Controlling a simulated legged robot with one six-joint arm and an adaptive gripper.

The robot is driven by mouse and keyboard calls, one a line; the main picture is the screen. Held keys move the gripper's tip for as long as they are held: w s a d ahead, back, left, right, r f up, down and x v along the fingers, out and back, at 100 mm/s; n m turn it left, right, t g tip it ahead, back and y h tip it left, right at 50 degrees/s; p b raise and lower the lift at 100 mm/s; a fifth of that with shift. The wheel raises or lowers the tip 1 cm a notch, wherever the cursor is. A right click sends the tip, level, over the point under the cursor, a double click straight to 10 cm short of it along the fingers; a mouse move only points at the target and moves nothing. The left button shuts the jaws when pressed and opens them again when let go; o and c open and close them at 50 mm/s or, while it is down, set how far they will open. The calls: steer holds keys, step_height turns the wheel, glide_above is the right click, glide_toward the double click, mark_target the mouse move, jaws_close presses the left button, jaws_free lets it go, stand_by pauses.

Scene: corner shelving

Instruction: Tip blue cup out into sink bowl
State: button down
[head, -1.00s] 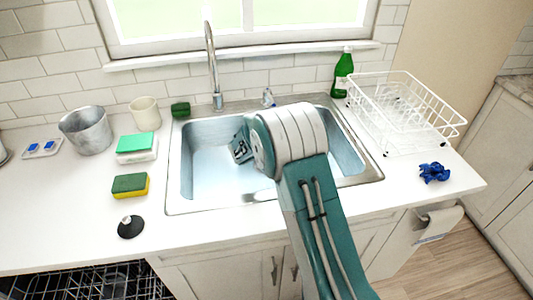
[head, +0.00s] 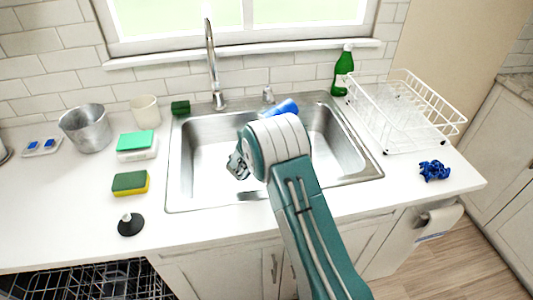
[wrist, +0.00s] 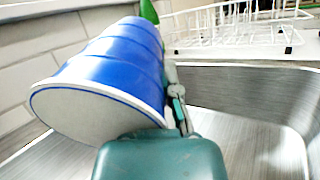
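The blue cup (head: 284,107) shows above the back of the sink, partly hidden behind my arm, and lies tilted on its side. In the wrist view the blue cup (wrist: 115,65) is large and ribbed, with a pale round end towards the camera; I cannot tell whether that end is base or mouth. My gripper (wrist: 177,100) has a finger against the cup's right side and appears shut on it; the other finger is hidden. The sink bowl (head: 205,150) is steel, below the cup, and its visible floor looks bare.
A faucet (head: 213,65) stands behind the sink. A green spray bottle (head: 342,72) and a white dish rack (head: 405,115) stand right, with a crumpled blue cloth (head: 434,171). Left are a metal bucket (head: 87,128), a beige cup (head: 145,109) and a sponge (head: 130,183).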

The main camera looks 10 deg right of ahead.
steer(key=shift+s+a+r+t+h, duration=0.15)
steer(key=shift+a+r+t+h, duration=0.1)
steer(key=shift+t+h, duration=0.25)
steer(key=g+y, duration=0.1)
steer(key=d+f+g+y, duration=0.1)
steer(key=shift+w+d+y, duration=0.1)
steer(key=shift+w+y, duration=0.2)
steer(key=shift+d+f+y, duration=0.1)
steer(key=shift+f+y, duration=0.15)
steer(key=shift+y, duration=0.05)
steer(key=w+d+f+m+g+y+b, duration=0.1)
steer(key=w+d+f+g+y+b, duration=0.2)
steer(key=y, duration=1.3)
steer(key=shift+d+f+m+g+y+b, duration=0.35)
steer(key=shift+d+f+g+b, duration=1.2)
steer(key=shift+f+g, duration=1.3)
steer(key=shift+w+d, duration=0.1)
steer(key=shift+d, duration=0.1)
